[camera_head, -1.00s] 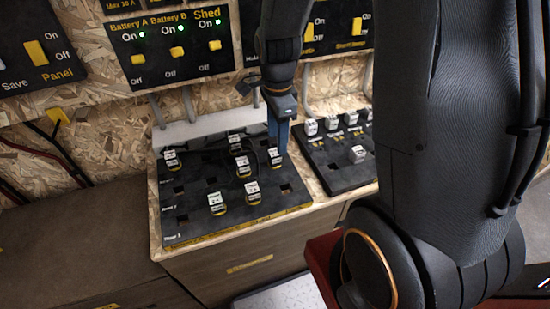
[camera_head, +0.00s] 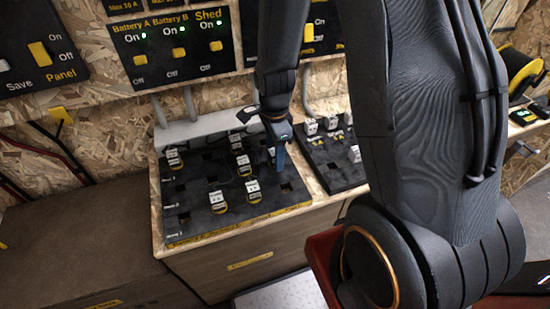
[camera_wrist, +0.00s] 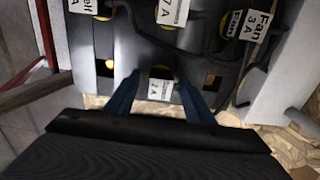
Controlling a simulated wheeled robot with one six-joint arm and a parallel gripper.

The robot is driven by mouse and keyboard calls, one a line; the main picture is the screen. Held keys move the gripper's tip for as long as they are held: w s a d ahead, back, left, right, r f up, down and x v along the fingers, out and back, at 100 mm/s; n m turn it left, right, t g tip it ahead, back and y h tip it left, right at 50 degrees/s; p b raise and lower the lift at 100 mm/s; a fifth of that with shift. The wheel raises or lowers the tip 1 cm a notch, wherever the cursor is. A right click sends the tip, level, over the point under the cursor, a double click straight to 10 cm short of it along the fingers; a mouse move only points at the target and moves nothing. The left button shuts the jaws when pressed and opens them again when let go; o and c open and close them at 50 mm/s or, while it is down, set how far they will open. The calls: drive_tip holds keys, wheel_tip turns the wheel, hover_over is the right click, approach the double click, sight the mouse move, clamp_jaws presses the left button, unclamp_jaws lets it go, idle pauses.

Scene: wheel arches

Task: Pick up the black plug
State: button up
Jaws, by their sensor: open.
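Several plugs with white labels and yellow bases stand in a black socket board (camera_head: 187,230). One plug (camera_wrist: 160,88), with a white label, lies between my blue fingers in the wrist view. Most of its body is hidden or dark, and I cannot tell whether the fingers touch it. My gripper (camera_wrist: 158,80) is open. In the head view my gripper (camera_head: 279,160) points down over the right part of the board and hides what is behind it. Another labelled plug (camera_head: 253,190) stands in front of it, to the left. I cannot tell which plug is the black one.
A black cable (camera_wrist: 205,45) arches beside the plugs in the wrist view. A second board with plugs (camera_head: 325,165) is right of the gripper. A switch panel (camera_head: 172,50) hangs on the wall behind. The counter (camera_head: 80,225) at left is largely clear.

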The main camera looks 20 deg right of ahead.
drive_tip(key=c, duration=1.1)
